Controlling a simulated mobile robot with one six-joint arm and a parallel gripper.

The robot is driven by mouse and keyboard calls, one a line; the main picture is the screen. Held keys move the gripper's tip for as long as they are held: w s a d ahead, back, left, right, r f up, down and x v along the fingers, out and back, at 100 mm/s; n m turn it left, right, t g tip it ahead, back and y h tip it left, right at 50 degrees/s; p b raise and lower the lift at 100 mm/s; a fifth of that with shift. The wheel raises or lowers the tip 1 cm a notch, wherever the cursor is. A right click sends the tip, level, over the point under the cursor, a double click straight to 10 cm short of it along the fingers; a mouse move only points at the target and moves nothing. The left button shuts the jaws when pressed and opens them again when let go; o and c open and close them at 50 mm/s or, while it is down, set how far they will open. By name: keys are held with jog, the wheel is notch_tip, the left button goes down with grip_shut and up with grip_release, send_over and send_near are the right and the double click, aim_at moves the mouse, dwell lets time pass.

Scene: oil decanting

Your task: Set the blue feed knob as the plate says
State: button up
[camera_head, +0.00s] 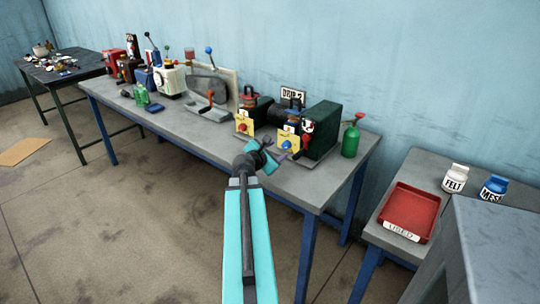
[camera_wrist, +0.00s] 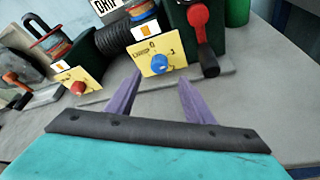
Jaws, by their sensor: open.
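The blue feed knob (camera_head: 287,145) sits on a yellow dial panel on the front of the right-hand dark green machine. In the wrist view the blue knob (camera_wrist: 159,63) lies between and just beyond my fingertips, and I cannot tell clearly where it points. Its yellow panel (camera_wrist: 177,59) has small marks, with a 0 at the top. My gripper (camera_wrist: 160,84) is open and empty, its two purple fingers apart. The plate (camera_head: 293,94) at the back reads "DRIP 2"; only part of the plate (camera_wrist: 108,6) shows in the wrist view.
A red knob (camera_wrist: 78,88) on another yellow panel is to the left. A red-and-black lever (camera_wrist: 205,45) stands close on the right. A green oil can (camera_head: 351,140) is at the bench's right end. A red tray (camera_head: 411,209) lies on the side table.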

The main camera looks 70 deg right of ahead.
jog(key=shift+b+v, duration=1.55)
jog(key=shift+b, duration=0.7)
jog(key=shift+f+b, duration=0.15)
jog(key=shift+b, duration=0.15)
jog(key=b, duration=0.3)
jog(key=b, duration=0.5)
jog(key=shift+a+r, duration=0.25)
jog(key=shift+a, duration=0.05)
jog(key=b+v, duration=0.2)
jog(key=b, duration=0.6)
jog(key=shift+s+f, duration=0.1)
jog(key=shift+a+b, duration=0.1)
jog(key=shift+b, duration=0.25)
jog(key=shift+s, duration=0.1)
